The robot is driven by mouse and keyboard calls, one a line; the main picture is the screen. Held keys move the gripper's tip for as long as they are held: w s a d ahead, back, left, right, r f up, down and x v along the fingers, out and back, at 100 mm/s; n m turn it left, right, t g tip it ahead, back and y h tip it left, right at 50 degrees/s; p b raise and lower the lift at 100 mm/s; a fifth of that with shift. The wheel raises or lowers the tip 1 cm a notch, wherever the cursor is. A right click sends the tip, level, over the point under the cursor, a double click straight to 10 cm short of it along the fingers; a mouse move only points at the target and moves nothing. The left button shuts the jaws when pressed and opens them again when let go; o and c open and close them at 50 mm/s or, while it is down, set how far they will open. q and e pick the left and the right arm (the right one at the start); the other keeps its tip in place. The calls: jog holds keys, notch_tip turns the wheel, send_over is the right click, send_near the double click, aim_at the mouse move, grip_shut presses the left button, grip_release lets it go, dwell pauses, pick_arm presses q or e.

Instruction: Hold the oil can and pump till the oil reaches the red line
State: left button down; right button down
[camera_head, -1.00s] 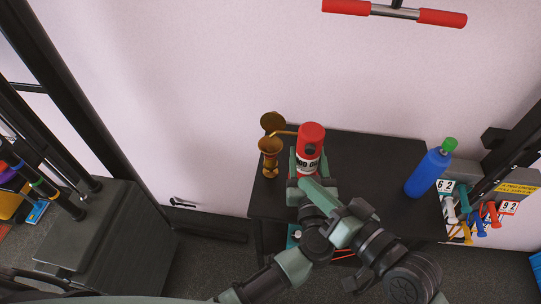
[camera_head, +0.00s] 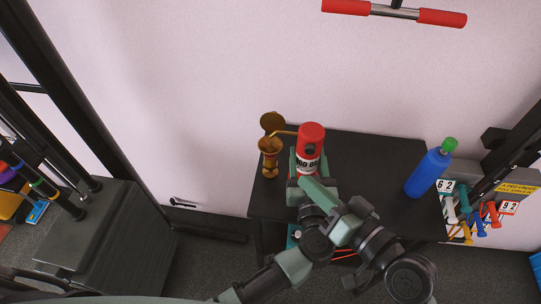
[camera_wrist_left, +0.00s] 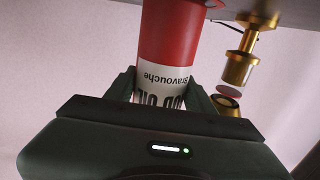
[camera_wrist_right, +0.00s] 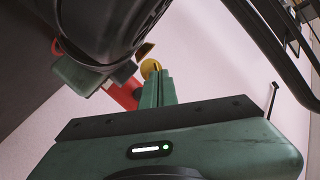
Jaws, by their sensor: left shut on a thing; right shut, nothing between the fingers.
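The oil can (camera_head: 310,140), red with a white label, stands at the left end of the black table. The left wrist view shows the brass fitting with a clear section (camera_wrist_left: 240,70); I cannot make out the oil level or red line. My right gripper (camera_wrist_right: 158,85) is shut and empty, close to the can.
The black table (camera_head: 375,165) is clear between the can and a blue bottle (camera_head: 428,172) with a green cap. A black bench (camera_head: 110,240) stands at the left, and a pink wall lies behind.

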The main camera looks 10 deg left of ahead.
jog(key=shift+w, duration=3.25)
jog(key=shift+s+r, duration=0.1)
jog(key=shift+s, duration=0.35)
jog(key=s, duration=0.6)
dwell(1.0)
